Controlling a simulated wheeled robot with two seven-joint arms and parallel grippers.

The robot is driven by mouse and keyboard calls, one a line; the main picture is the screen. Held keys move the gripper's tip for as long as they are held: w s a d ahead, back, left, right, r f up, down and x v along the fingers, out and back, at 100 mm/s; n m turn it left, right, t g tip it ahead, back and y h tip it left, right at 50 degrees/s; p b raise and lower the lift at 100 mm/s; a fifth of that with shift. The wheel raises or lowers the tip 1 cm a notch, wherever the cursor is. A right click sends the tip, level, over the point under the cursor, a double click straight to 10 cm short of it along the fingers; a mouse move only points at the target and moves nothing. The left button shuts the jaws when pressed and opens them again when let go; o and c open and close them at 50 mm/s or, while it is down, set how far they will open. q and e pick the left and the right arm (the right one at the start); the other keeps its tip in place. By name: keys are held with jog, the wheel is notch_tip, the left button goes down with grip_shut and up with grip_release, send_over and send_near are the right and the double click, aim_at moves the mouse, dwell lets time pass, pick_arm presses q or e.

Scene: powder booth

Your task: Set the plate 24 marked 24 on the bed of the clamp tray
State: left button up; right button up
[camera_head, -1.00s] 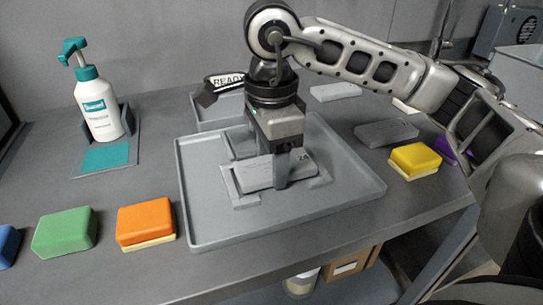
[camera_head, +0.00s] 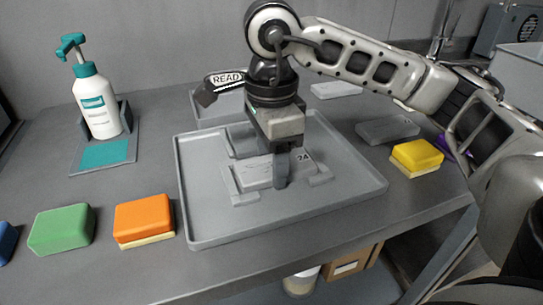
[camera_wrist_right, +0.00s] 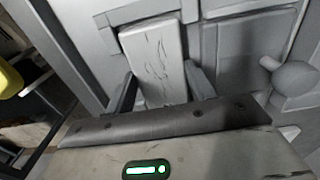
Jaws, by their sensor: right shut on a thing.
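The pale grey plate 24 (camera_head: 255,173), with the number 24 at its right end, is at the bed of the clamp tray (camera_head: 215,232), between raised corner pieces. My right gripper (camera_head: 281,182) comes down over it from above and is shut on it. In the right wrist view the plate (camera_wrist_right: 156,60) runs between the two fingers (camera_wrist_right: 160,92). Whether the plate rests fully on the bed is hard to tell. My left gripper is not in view.
An orange sponge (camera_head: 145,220) and a green sponge (camera_head: 62,228) lie left of the tray. A yellow sponge (camera_head: 416,156) and a grey plate (camera_head: 387,129) lie to its right. A spray bottle (camera_head: 97,103) stands at the back left.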

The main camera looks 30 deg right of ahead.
jog(key=o, duration=1.4)
jog(key=shift+c, duration=0.2)
pick_arm(q)
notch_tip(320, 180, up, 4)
jog(key=p, duration=0.4)
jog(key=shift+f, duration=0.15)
pick_arm(e)
notch_tip(320, 180, up, 16)
jog(key=shift+s, duration=0.1)
